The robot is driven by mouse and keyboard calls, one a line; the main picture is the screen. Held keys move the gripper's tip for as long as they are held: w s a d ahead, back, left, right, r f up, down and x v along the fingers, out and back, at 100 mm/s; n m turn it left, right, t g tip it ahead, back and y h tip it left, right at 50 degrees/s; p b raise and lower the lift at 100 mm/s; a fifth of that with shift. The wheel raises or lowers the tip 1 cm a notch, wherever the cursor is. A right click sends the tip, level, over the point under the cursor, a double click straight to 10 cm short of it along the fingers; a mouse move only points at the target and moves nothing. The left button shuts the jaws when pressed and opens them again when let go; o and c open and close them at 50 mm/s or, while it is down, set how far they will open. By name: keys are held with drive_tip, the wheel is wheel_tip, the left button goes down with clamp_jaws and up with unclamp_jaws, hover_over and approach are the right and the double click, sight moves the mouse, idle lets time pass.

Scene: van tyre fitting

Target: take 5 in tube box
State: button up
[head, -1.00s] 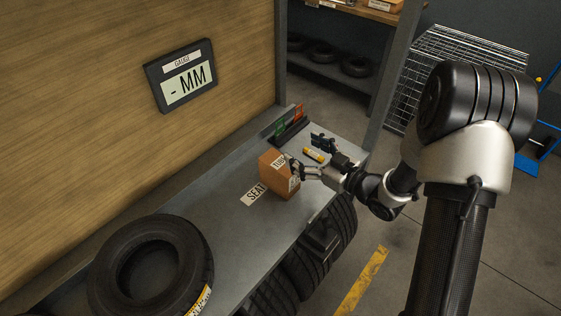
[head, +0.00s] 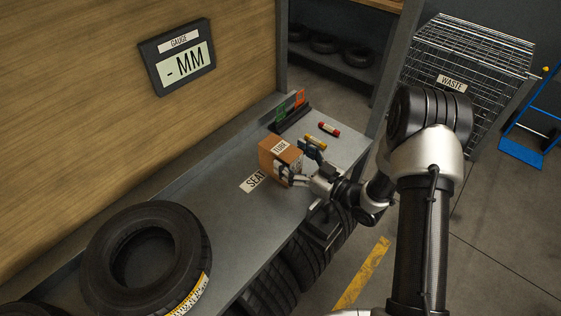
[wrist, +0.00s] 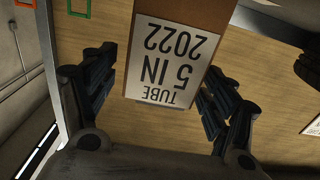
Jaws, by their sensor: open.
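The brown tube box (head: 279,154) stands on the grey bench near a SEAT label. In the wrist view its white label (wrist: 170,60) reads "TUBE 5 IN 2022", upside down, and the box (wrist: 195,12) reaches in from the top. My gripper (head: 291,178) is at the box's right front side. In the wrist view my open fingers (wrist: 158,95) are on either side of the box, with a visible gap at the left finger. Whether the right finger touches the box I cannot tell.
A tyre (head: 146,258) lies on the bench at the front left. Red (head: 329,129) and yellow (head: 315,143) cylinders lie behind my gripper. A holder with green and orange cards (head: 289,110) stands at the back. A wire WASTE cage (head: 470,60) stands on the floor.

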sight(280, 150)
drive_tip(key=x, duration=0.4)
drive_tip(key=shift+w+a+b, duration=0.2)
drive_tip(key=shift+b, duration=0.2)
drive_tip(key=shift+c, duration=0.3)
drive_tip(key=c, duration=1.2)
drive_tip(key=shift+c, duration=0.2)
drive_tip(key=shift+r, duration=0.1)
